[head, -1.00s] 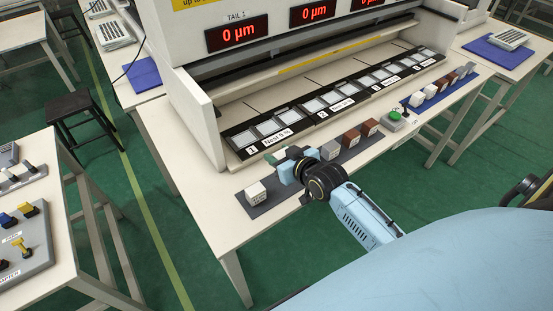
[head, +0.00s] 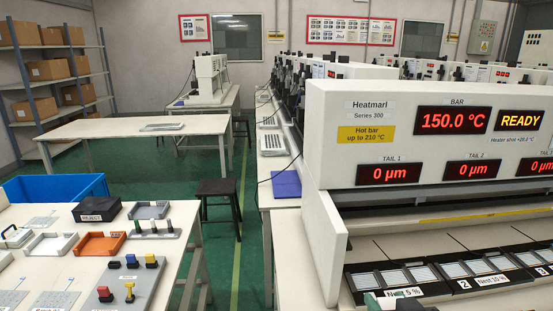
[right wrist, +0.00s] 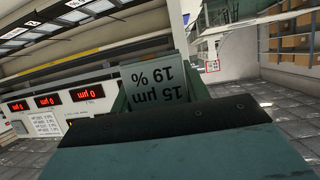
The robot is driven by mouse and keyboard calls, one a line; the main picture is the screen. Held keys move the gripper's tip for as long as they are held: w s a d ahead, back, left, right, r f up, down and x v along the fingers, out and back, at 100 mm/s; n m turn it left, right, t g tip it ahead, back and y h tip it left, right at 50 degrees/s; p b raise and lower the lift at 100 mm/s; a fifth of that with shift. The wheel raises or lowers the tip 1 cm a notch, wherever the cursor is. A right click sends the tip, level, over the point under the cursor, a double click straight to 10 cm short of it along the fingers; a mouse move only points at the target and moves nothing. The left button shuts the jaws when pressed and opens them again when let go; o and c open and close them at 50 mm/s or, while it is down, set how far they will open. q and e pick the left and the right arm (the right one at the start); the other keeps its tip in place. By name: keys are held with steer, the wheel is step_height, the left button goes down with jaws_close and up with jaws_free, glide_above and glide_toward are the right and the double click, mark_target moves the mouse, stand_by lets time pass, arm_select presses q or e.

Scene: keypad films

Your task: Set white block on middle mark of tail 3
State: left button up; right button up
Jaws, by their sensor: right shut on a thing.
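In the head view only a small part of my right gripper (head: 374,300) shows at the bottom edge, by the nest marked 1; the block cannot be made out there. The TAIL 3 display (head: 541,168) is cut by the right edge. The middle mark of tail 3 cannot be made out. My left gripper is not in view.
A side table (head: 60,225) holds trays and tools. A black stool (head: 217,190) stands in the aisle.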

steer(key=shift+s+r, duration=0.2)
steer(key=shift+r, duration=0.1)
steer(key=shift+w+f, duration=0.1)
steer(key=shift+w+f, duration=0.2)
steer(key=shift+f, duration=0.1)
steer(key=w+d+f+p, duration=0.1)
steer(key=w+d+f, duration=0.2)
steer(key=d+f, duration=0.1)
steer(key=w+d+f+y+p, duration=0.1)
steer(key=w+d+f+p, duration=0.1)
steer(key=d+f, duration=0.3)
step_height(320, 180, down, 2)
steer(key=shift+w+f+n, duration=0.1)
steer(key=shift+w+n, duration=0.2)
steer(key=shift+w, duration=0.15)
steer(key=shift+a, duration=0.1)
